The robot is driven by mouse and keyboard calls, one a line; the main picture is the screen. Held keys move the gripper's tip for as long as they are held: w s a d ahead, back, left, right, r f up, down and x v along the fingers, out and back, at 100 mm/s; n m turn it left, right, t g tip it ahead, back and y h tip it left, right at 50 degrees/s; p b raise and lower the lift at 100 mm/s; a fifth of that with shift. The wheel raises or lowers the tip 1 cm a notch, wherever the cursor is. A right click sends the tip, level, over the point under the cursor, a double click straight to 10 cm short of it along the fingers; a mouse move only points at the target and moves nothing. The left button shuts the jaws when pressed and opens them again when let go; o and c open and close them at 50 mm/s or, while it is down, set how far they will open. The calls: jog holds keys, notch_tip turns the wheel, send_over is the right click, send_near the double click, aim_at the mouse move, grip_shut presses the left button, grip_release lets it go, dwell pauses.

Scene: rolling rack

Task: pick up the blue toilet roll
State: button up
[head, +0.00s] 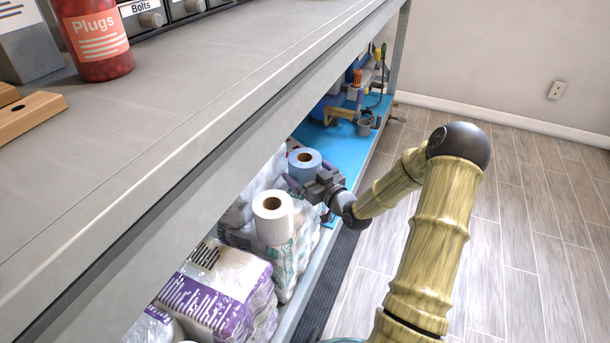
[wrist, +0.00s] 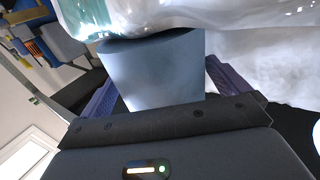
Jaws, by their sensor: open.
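The blue toilet roll (head: 305,161) stands on the lower shelf, on or against plastic-wrapped packs. In the wrist view the blue roll (wrist: 155,72) fills the middle, between the two purple-grey fingers of my gripper (wrist: 160,92). In the head view my gripper (head: 300,188) reaches in from the right, in front of the roll, and hides its lower part. The jaws are open, with one finger on each side of the roll. I cannot tell whether either finger touches it.
A white roll (head: 273,217) stands on a wrapped pack just nearer than my gripper. A purple-and-white pack (head: 217,292) lies nearer still. The grey upper shelf (head: 190,85) overhangs the lower one. Tools stand on a blue mat (head: 335,146) beyond. The floor at right is clear.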

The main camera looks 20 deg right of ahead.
jog(key=shift+w+a, duration=0.2)
jog(key=shift+w, duration=0.4)
jog(key=shift+c, duration=0.4)
jog(key=c, duration=0.9)
jog(key=shift+c, duration=0.2)
jog(key=shift+r, duration=0.1)
notch_tip(320, 180, up, 18)
jog(key=p, duration=0.7)
